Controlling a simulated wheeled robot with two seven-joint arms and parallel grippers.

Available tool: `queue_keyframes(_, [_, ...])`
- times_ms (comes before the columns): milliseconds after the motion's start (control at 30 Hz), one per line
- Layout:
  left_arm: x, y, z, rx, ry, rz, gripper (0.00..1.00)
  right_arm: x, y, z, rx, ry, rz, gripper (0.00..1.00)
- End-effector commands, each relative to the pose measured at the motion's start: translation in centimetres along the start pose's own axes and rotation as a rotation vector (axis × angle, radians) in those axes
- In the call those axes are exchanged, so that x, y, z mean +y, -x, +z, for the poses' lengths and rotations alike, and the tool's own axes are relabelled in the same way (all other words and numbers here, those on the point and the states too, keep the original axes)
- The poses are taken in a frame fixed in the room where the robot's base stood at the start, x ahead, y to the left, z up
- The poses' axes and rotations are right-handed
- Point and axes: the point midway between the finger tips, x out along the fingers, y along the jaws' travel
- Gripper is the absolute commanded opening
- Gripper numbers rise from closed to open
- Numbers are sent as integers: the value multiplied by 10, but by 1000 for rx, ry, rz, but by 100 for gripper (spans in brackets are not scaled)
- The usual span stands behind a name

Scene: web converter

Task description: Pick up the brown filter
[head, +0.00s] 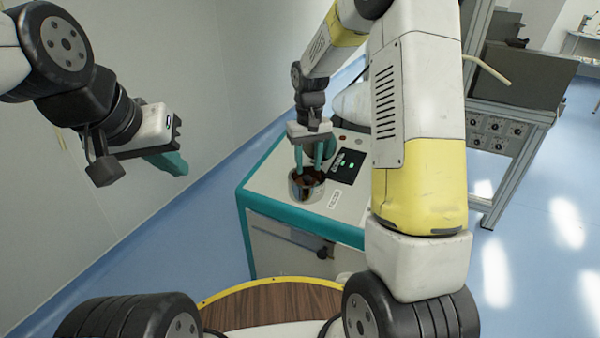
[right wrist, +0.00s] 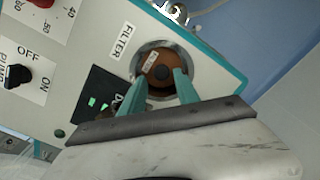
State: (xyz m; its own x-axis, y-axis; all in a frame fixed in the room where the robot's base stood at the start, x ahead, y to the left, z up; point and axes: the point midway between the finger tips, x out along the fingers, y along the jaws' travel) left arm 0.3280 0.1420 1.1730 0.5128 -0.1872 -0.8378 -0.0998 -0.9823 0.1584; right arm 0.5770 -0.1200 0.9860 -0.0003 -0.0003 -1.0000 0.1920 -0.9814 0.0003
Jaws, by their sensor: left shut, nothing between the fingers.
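The brown filter (head: 307,179) sits in a round metal-rimmed socket on the teal-edged machine top. In the right wrist view the filter (right wrist: 152,61) shows as a brown disc with a small label and a dark knob at its centre, beside the word FILTER. My right gripper (head: 309,168) points down over the filter. Its teal fingers (right wrist: 160,78) are apart, one on each side of the dark knob, with visible gaps. Whether the tips touch the filter is unclear. My left gripper (head: 184,167) is shut and empty, high at the left, away from the machine.
The machine top (head: 262,190) carries a black panel (head: 346,166) with green lights right of the socket. The right wrist view also shows a switch (right wrist: 17,75) marked OFF and ON. A grey control bench (head: 505,130) stands at the right. Blue floor lies around.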

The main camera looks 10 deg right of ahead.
Motion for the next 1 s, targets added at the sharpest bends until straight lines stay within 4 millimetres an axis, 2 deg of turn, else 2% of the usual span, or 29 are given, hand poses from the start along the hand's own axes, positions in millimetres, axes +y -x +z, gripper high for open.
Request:
queue_keyframes(200, [0, 0, 0, 0, 0, 0, 0, -3, -33, -2, -4, 0, 0, 38])
queue_keyframes(300, [0, 0, 0, 0, 0, 0, 0, -3, -43, -3, -1, 0, 0, 38])
queue_keyframes(567, [0, 0, 0, 0, 0, 0, 0, -3, -47, -3, 0, -1, 0, 38])
queue_keyframes(600, [0, 0, 0, 0, 0, 0, 0, -3, -47, -3, 0, -1, 0, 36])
queue_keyframes(800, [0, 0, 0, 0, 0, 0, 0, -3, -46, -3, 0, -1, 0, 0])
queue_keyframes(1000, [0, 0, 0, 0, 0, 0, 0, -3, -46, -3, 1, -1, 0, 0])
